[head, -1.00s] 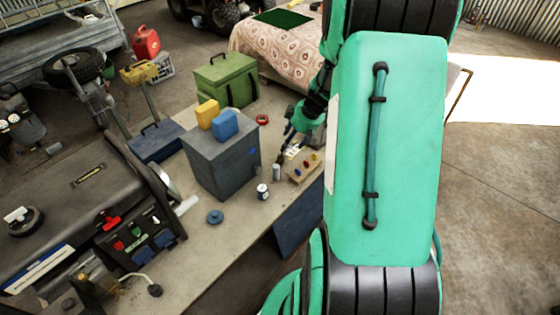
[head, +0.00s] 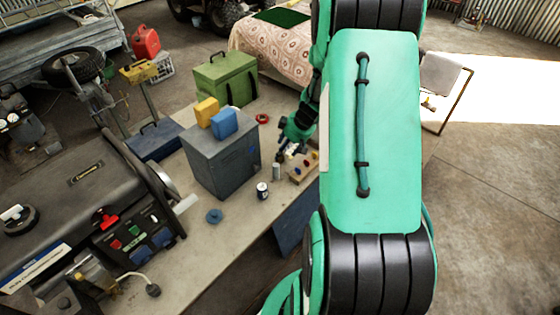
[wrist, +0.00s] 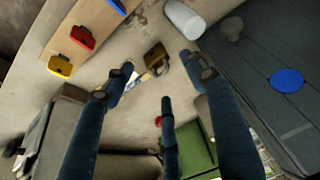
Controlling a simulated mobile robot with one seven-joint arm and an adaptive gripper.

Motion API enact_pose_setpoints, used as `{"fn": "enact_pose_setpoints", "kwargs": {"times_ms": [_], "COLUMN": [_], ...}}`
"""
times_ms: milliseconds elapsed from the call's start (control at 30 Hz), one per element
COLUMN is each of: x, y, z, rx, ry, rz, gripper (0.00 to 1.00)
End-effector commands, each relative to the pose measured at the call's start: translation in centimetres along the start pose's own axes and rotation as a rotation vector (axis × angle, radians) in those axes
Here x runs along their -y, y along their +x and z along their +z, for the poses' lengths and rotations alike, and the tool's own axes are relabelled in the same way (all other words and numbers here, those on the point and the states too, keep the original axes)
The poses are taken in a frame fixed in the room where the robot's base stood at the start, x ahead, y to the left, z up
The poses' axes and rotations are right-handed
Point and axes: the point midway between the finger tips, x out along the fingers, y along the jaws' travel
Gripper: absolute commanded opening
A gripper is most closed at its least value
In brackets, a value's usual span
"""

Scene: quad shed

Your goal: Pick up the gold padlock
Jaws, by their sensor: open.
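The gold padlock (wrist: 157,57), a small brownish-gold block with a dark shackle, lies on the bench top in the wrist view. My gripper (wrist: 160,78) is open above it. One finger is at the left of the padlock, one at the right and one below it in the picture. Nothing is held. In the head view my gripper (head: 284,146) is low over the bench beside the grey cabinet, and I cannot make out the padlock there.
A wooden block (wrist: 96,22) with red, yellow and blue pieces is at upper left. A pale cylinder (wrist: 184,19) stands close to the padlock. The grey cabinet (head: 222,160) is an obstacle beside my gripper. A can (head: 262,190) and blue disc (head: 214,216) are nearer on the bench.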

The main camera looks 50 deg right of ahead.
Motion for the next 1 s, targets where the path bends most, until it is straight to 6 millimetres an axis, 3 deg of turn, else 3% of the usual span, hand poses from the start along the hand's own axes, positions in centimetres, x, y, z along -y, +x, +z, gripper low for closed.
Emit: {"fn": "enact_pose_setpoints", "kwargs": {"times_ms": [133,633,1000], "x": [0.0,0.0,-0.2], "y": [1.2,1.8,5.6], "z": [0.0,0.0,0.2], "rx": [0.0,0.0,0.001], "ry": [0.0,0.0,0.0], "rz": [0.001,0.001,-0.001], "gripper": [0.56,0.56,0.56]}}
